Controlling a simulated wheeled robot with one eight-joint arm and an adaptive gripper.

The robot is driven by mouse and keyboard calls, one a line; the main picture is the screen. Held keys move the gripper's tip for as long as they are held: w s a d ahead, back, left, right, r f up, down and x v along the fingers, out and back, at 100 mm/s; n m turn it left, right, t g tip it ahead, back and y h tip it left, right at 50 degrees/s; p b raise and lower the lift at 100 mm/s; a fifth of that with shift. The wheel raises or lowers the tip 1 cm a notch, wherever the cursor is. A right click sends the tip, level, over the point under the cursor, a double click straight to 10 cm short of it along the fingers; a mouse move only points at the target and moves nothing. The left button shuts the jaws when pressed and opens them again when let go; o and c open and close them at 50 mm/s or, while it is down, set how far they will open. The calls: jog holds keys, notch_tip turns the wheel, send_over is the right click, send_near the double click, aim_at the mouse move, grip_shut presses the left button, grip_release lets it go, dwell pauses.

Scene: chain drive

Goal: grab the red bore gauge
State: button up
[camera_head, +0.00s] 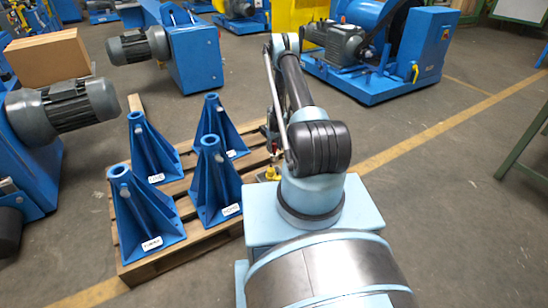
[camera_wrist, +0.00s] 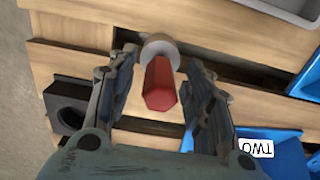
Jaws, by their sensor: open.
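The red bore gauge (camera_wrist: 160,84) shows in the wrist view as a red faceted body with a round grey end (camera_wrist: 158,48). It lies between the two fingers of my gripper (camera_wrist: 160,62). The fingers are open, with a gap on each side of the gauge. Wooden pallet boards show beneath it, and I cannot tell its height above them. In the head view my arm hides most of the gripper, and only a small red spot shows beside the arm, too small to identify.
Several blue stands (camera_head: 216,179) stand on the wooden pallet (camera_head: 197,240), left of my arm. In the wrist view, a black block with a hole (camera_wrist: 68,104) lies at left, a grey tray (camera_wrist: 290,12) at top right, and a blue part labelled TWO (camera_wrist: 285,150) at lower right.

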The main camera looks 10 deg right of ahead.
jog(key=shift+f, duration=0.95)
jog(key=shift+c, duration=0.3)
grip_shut()
